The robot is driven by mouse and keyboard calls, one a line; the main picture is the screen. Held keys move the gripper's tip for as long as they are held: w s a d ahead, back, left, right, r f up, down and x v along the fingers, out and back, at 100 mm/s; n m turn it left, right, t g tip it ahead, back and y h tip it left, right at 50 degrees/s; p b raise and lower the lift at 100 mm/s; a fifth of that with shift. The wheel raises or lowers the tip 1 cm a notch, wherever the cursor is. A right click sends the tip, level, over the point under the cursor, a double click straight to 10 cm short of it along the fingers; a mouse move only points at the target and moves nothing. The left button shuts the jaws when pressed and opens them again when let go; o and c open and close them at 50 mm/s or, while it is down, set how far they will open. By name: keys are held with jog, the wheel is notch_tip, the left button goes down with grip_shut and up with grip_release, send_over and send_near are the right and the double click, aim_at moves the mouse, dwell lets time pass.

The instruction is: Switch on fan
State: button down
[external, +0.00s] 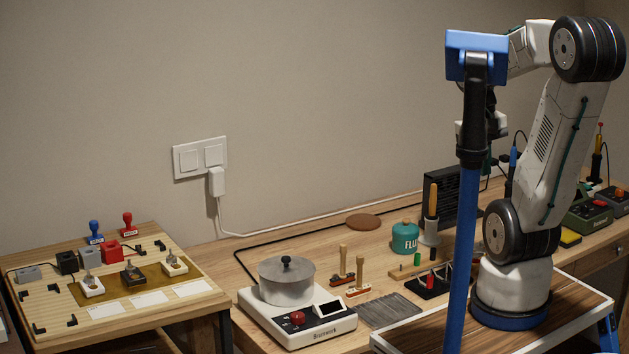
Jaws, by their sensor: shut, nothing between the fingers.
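The fan appears to be the dark slatted box (441,184) standing at the back of the workbench, right of the middle. Its right part is hidden behind the blue pole and my arm, and I cannot make out its switch. My gripper (490,160) hangs down above the right part of the box, largely hidden behind the pole. It is shut and empty. I cannot tell whether it touches the box.
A blue pole (463,250) with a blue head stands in front of my arm. A soldering-iron-like tool (433,205) and a green flux tin (405,237) stand near the box. A pot (287,283) sits on a hotplate (310,327). A white cable runs along the wall.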

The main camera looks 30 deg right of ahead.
jog(key=w+d+f+t+h, duration=0.15)
jog(key=w+d, duration=0.25)
jog(key=d, duration=0.6)
jog(key=w+d+f+t+h, duration=0.1)
jog(key=w+d+f+h, duration=0.2)
jog(key=d, duration=0.7)
jog(key=w+d+f+t+h, duration=0.15)
jog(key=w+d, duration=0.35)
jog(key=d, duration=0.5)
jog(key=w+d+f+n+t+y, duration=0.1)
jog(key=w+d+f+t+y, duration=0.15)
jog(key=w+f, duration=0.2)
jog(key=w+a+f+n+t+y, duration=0.1)
jog(key=w+a+y, duration=0.3)
jog(key=a+y, duration=0.1)
jog(key=shift+w+a+f+n+t, duration=0.3)
jog(key=shift+w+a+f+t, duration=0.1)
jog(key=shift+a, duration=0.15)
